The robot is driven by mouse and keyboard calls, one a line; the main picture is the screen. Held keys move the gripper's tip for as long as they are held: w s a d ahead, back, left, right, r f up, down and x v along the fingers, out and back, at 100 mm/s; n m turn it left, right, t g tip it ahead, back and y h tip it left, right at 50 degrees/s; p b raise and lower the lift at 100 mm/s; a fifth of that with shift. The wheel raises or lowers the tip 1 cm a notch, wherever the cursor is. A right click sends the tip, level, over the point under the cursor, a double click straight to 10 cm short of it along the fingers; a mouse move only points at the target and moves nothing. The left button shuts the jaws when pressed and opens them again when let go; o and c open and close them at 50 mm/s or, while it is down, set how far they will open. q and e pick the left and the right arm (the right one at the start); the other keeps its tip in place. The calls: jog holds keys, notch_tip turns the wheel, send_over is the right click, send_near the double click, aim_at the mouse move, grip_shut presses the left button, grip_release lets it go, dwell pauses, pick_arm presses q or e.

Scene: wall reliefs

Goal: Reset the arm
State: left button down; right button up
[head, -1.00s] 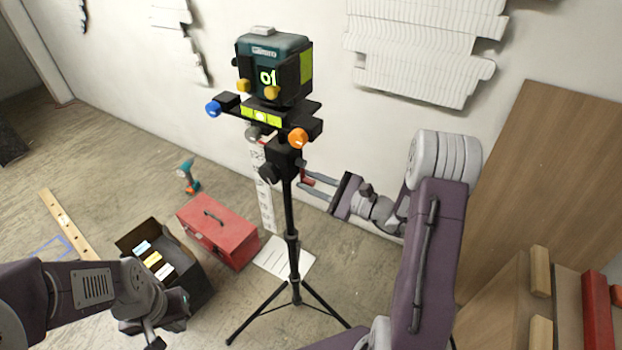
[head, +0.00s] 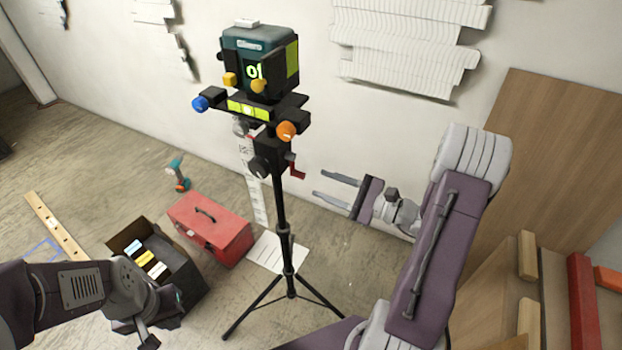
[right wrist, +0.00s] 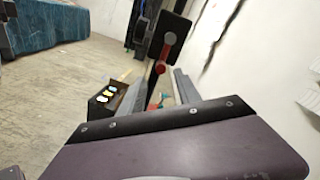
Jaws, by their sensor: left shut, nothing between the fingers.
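My right gripper (head: 321,184) is open and empty in the head view, its two fingers pointing left toward the tripod. The fingertips are apart from the red crank handle (head: 297,171) on the tripod's black post. In the right wrist view, the red crank (right wrist: 165,50) shows beyond the open fingers. My left gripper (head: 149,338) is low at the left by the bottom edge, shut and mostly hidden by its own wrist. The black tripod (head: 282,215) stands upright and carries a teal laser level (head: 250,45) with blue and orange knobs.
A red toolbox (head: 210,225), an open black box (head: 185,255) with coloured packs, and a drill (head: 178,172) are on the floor. White relief panels (head: 400,45) hang on the wall. Wooden boards (head: 535,150) lean at the right. Floor between toolbox and wall is mostly clear.

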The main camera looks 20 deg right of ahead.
jog(key=shift+s+d, duration=0.35)
jog(key=shift+s, duration=0.15)
